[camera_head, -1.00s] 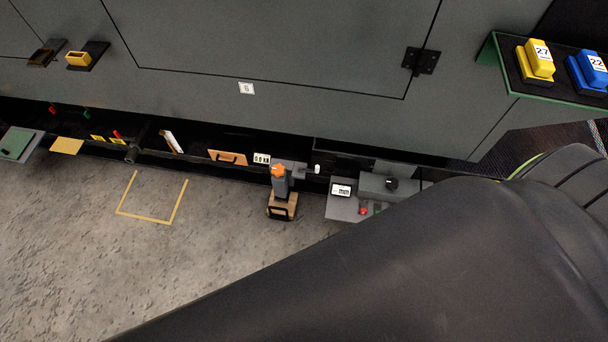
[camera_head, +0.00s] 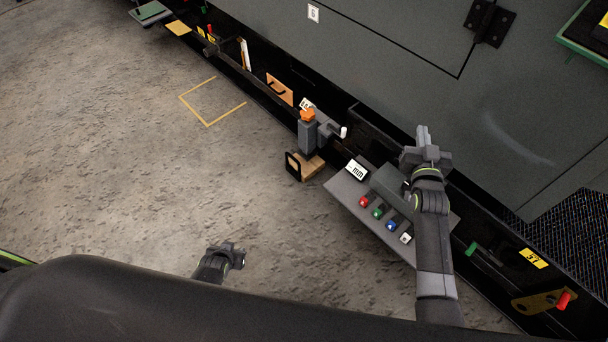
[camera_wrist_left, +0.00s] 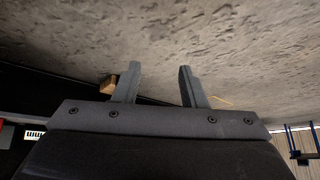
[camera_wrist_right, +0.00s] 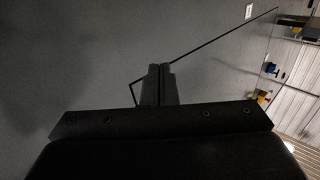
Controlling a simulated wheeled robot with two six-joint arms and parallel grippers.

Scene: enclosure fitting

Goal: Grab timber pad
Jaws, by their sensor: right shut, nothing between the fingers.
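The timber pad (camera_head: 314,164) is a light-brown wooden block with a black loop handle on its left side, on the concrete floor near the enclosure. A grey jack (camera_head: 306,138) with an orange top stands over it and hides part of it. My left gripper (camera_head: 236,252) is low and left of the pad, apart from it. In the left wrist view the left fingers (camera_wrist_left: 159,72) are open and empty, with a brown block (camera_wrist_left: 108,86) beyond the left finger. My right gripper (camera_head: 422,138) is right of the pad, by the grey enclosure; its fingers (camera_wrist_right: 160,72) are shut and empty.
A grey panel (camera_head: 346,190) with coloured knobs sits right of the pad, under my right arm. The enclosure wall (camera_head: 400,90) rises behind. A yellow floor outline (camera_head: 208,124) lies to the left. The floor between my left gripper and the pad is clear.

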